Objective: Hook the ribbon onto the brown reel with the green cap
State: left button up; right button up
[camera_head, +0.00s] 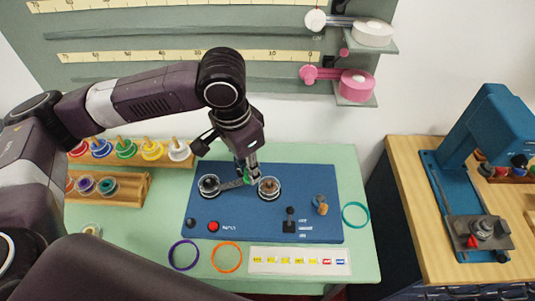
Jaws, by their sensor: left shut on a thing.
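A blue board (342,180) lies on the pale green counter. On it a dark reel (209,186) stands at the left and a reel with a brown middle (269,188) stands to its right. A grey ribbon (231,185) runs from the dark reel towards the brown one. My left gripper (246,178) points down between the reels, shut at the ribbon's right end, just left of the brown reel. A small green patch shows at its fingertips; I cannot tell whether it is a cap. Whether the ribbon touches the brown reel is too small to tell. My right gripper is out of view.
A rack of coloured spools (125,150) stands at the left, with a lower row in front. Purple (172,264), orange (240,262) and teal (344,217) rings lie around the board. A label strip (300,269) lies in front. A blue press (451,190) stands on the right bench.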

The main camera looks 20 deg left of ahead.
pick_arm(q)
jog(key=w+d+f+m+g+p, duration=0.15)
jog(key=w+m+p, duration=0.4)
jog(key=m, duration=0.55)
pick_arm(e)
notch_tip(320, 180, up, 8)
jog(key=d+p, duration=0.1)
jog(key=p, duration=0.1)
pick_arm(q)
jog(key=w+f+m+b, duration=0.1)
jog(key=f+m, duration=0.1)
jog(key=f, duration=0.1)
jog(key=w+f+m+b, duration=0.1)
jog(key=f+m+b, duration=0.1)
jog(key=f+m, duration=0.1)
jog(key=w+f+m+b, duration=0.1)
jog(key=f+m+b, duration=0.1)
jog(key=f+m, duration=0.1)
jog(key=shift+d+f+g, duration=0.3)
jog(key=shift+f+g, duration=0.05)
jog(key=shift+f, duration=0.25)
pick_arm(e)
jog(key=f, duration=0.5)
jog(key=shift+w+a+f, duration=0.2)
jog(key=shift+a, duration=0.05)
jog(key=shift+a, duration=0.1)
